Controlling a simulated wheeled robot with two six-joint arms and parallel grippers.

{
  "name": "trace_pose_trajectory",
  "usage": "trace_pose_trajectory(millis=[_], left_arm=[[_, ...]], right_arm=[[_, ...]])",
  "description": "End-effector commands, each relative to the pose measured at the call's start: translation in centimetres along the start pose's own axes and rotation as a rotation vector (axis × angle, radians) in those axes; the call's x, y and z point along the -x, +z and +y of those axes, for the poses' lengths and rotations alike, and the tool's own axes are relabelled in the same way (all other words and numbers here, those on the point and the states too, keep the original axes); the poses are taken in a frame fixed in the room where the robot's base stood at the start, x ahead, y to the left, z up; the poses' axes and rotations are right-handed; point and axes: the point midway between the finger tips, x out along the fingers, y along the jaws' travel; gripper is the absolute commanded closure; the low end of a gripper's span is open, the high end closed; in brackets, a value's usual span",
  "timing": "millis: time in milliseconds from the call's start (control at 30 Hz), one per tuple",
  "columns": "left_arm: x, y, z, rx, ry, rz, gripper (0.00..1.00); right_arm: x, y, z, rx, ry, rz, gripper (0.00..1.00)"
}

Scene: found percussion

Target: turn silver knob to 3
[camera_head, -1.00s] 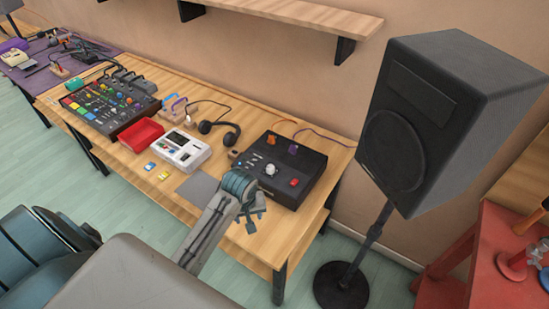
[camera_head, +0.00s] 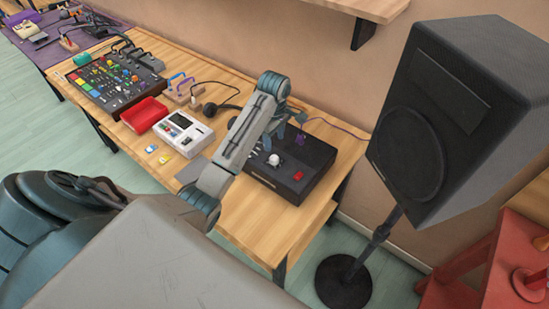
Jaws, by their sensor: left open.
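The black box (camera_head: 311,165) sits at the right end of the wooden table. A pale silver knob (camera_head: 274,160) stands on its top, left of a red button (camera_head: 298,176). A purple piece (camera_head: 303,139) shows toward its back edge. My left arm crosses in front of the box's left side and hides part of it. My left gripper (camera_head: 298,121) is above the back left of the box, beyond the silver knob and apart from it. It is small and partly hidden, open and seemingly empty. The knob's setting and any numbers are too small to read. My right gripper is out of view.
A large black speaker (camera_head: 467,110) on a stand is right of the table. A shelf (camera_head: 355,8) juts from the wall above.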

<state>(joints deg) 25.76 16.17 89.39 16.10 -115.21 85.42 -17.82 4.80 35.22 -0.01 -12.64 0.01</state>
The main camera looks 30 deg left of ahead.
Motion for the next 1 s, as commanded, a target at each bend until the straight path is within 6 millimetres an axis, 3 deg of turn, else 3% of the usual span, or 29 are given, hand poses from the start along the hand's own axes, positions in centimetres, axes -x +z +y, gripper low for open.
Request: trace_pose_trajectory(millis=[33, 233, 500, 933, 1000], left_arm=[[-1.4, 0.0, 0.0, 0.0, 0.0, 0.0, 0.51], [-4.0, 0.0, 0.0, -0.001, 0.0, 0.0, 0.51], [-7.3, 0.0, 0.0, -0.001, 0.0, 0.0, 0.51], [-8.2, 0.0, 0.0, -0.002, 0.001, 0.0, 0.51], [-8.2, 0.0, 0.0, -0.002, 0.001, 0.0, 0.6]], right_arm=[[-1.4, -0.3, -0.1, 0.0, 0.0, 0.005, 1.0], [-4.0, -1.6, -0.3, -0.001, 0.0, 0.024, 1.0], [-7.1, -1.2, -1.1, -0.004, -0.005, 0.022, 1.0], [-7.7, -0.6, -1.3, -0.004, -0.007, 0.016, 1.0], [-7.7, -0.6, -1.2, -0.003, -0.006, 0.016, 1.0]])
